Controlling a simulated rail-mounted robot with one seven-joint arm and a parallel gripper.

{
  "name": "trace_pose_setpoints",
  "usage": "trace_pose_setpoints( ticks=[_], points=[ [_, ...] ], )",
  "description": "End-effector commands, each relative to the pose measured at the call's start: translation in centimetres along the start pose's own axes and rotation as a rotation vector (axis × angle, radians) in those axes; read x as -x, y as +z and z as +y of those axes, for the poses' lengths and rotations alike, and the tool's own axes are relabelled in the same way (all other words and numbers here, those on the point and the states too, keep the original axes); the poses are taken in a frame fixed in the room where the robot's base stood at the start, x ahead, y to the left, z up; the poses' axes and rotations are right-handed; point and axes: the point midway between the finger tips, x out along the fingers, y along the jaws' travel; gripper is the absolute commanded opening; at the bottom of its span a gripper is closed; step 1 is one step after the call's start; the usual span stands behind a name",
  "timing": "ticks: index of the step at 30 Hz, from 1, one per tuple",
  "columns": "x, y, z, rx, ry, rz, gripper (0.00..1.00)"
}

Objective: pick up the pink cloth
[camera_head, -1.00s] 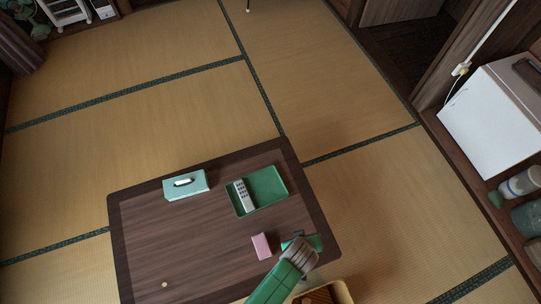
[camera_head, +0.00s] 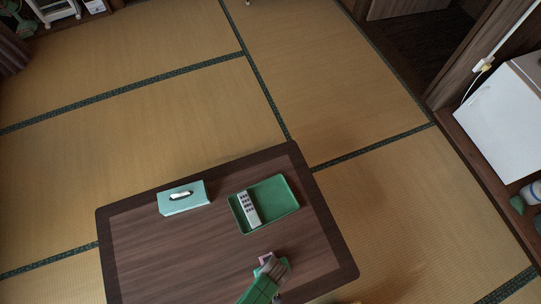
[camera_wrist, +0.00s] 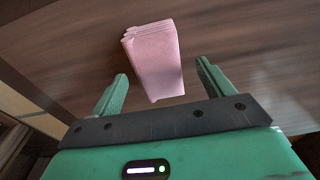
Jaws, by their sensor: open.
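The pink cloth (camera_wrist: 155,62) is a folded block lying on the dark wooden table. In the wrist view it sits just ahead of my gripper (camera_wrist: 160,85), roughly centred between the two green fingers and not touching them. The fingers are apart and hold nothing. In the head view my gripper (camera_head: 271,266) is over the front right part of the table and covers most of the cloth; only a small pink patch (camera_head: 265,258) shows beside it.
A green tray (camera_head: 281,211) with a grey remote (camera_head: 249,209) in it lies behind my gripper. A teal tissue box (camera_head: 183,199) stands to the left. The table (camera_head: 180,260) is bare at its middle and front left.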

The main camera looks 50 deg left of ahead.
Motion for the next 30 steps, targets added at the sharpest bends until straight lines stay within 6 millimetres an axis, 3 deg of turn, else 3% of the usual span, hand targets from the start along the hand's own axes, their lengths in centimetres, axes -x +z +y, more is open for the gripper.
trace_pose_setpoints(
  ticks=[1,3,10,17,25,30],
  points=[
    [-1.9,0.1,0.1,0.0,0.001,0.0,0.8],
    [-2.8,0.1,0.1,-0.001,0.001,0.0,0.8],
    [-2.5,0.0,0.1,-0.001,0.001,0.0,0.78],
    [-2.5,0.0,0.1,-0.001,0.001,0.001,0.33],
    [-2.4,-0.1,0.1,-0.001,0.002,0.001,0.28],
    [-0.9,-0.2,0.1,-0.001,0.002,0.001,0.28]
  ],
)
